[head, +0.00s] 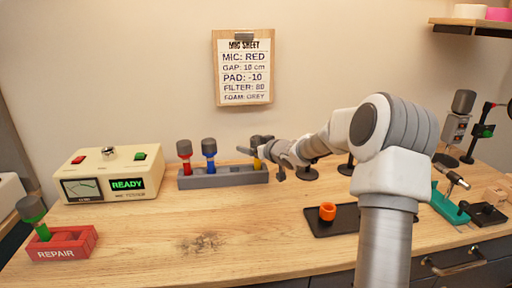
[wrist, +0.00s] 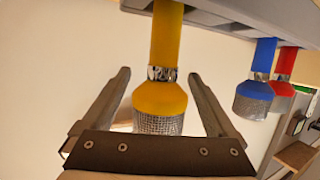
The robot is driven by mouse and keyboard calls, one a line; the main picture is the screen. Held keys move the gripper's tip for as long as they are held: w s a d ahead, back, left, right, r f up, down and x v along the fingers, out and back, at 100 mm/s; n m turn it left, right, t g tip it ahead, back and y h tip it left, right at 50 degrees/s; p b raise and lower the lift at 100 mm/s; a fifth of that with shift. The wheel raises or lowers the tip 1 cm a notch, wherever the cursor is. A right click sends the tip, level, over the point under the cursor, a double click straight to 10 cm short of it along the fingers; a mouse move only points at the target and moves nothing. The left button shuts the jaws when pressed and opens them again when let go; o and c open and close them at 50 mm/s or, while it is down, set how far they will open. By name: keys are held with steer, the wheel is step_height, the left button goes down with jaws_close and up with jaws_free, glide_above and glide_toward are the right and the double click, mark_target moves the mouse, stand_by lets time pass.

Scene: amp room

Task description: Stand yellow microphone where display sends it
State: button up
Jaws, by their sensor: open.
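The yellow microphone (head: 257,164) stands in the right end of the grey rack (head: 222,179). In the wrist view the yellow microphone (wrist: 160,100) appears upside down between my gripper's spread fingers (wrist: 159,76), with a visible gap on each side. In the head view my gripper (head: 255,147) is at the microphone's upper part and partly hides it. The tester (head: 105,174) on the left has a green-lit display (head: 128,184) reading READY. A red REPAIR holder (head: 62,246) stands at the front left with a green microphone (head: 31,212) in it.
Red (head: 185,152) and blue (head: 209,150) microphones stand in the same rack. A wall sheet (head: 244,70) reads MIC: RED. A dark tray (head: 345,218) with an orange ring-like piece (head: 328,211) lies near my arm. Stands and a teal holder (head: 447,206) crowd the right. The front middle is clear.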

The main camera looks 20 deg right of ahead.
steer(key=p+v, duration=0.3)
steer(key=v, duration=1.4)
steer(key=shift+s+r+p, duration=0.15)
steer(key=shift+p, duration=0.15)
